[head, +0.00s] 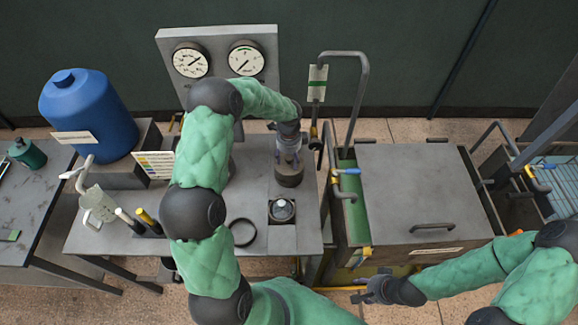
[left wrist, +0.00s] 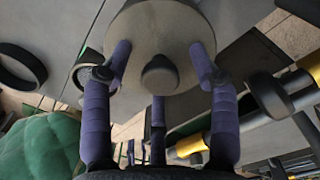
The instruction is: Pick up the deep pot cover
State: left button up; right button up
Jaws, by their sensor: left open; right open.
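A round grey cover with a central knob (left wrist: 160,76) fills the upper middle of the left wrist view; I take it as the deep pot cover. In the head view it tops a dark round pot (head: 289,178) on the grey bench, mostly hidden by my gripper. My left gripper (head: 288,158) is open just above it. In the left wrist view its purple fingers (left wrist: 160,85) spread on either side of the knob, over the cover's edge; contact cannot be told. My right gripper (head: 368,290) is open and empty at the lower right, in front of the tank.
A small round fitting (head: 282,209) and a black ring (head: 243,232) lie on the bench near the pot. A blue drum (head: 88,115) stands left, a two-gauge panel (head: 218,60) behind. A lidded grey tank (head: 415,190) with pipes and yellow-blue valves is close on the right.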

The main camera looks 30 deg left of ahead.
pick_arm(q)
grip_shut()
jog(key=shift+r, duration=0.15)
